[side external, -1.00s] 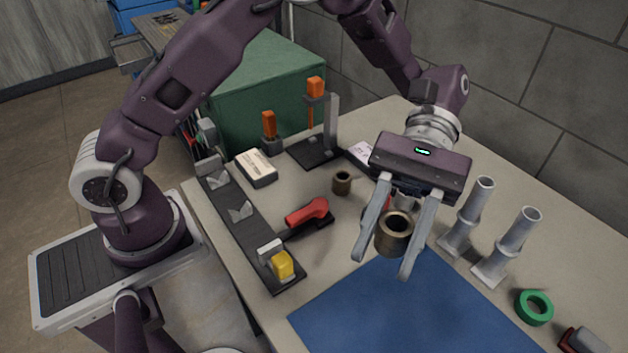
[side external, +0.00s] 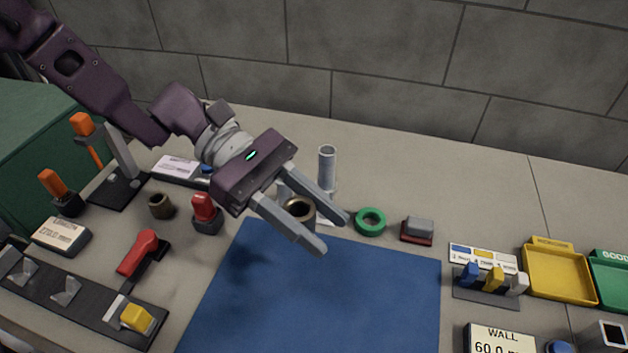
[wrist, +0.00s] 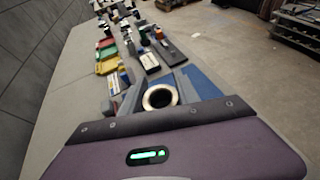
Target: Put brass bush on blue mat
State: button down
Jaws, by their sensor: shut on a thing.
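My gripper (side external: 333,236) is shut on a brass bush (side external: 294,221), a short hollow brown-gold ring with its bore facing up. The bush sits between the two grey fingers, partly covered by them. The blue mat (side external: 320,300) lies flat on the bench. The held bush appears over the mat's back edge, raised above the bench; its exact height is hard to tell. In the wrist view the bush (wrist: 147,104) shows as a bright ring in front of the gripper body, with the blue mat (wrist: 205,85) beside it.
A smaller brown bush (side external: 161,206) stands left of the mat. A grey tube (side external: 327,170), a green ring (side external: 370,221) and a red-grey block (side external: 417,230) stand behind it. A yellow tray (side external: 558,272) is at the right. The mat's visible surface is clear.

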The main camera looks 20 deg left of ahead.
send_over(315, 289)
notch_tip(315, 289, down, 9)
jog(key=shift+d, duration=0.15)
jog(key=shift+r, duration=0.1)
jog(key=shift+f, duration=2.6)
jog(key=shift+f, duration=0.6)
jog(key=c, duration=0.8)
grip_release()
jog(key=shift+c, duration=0.2)
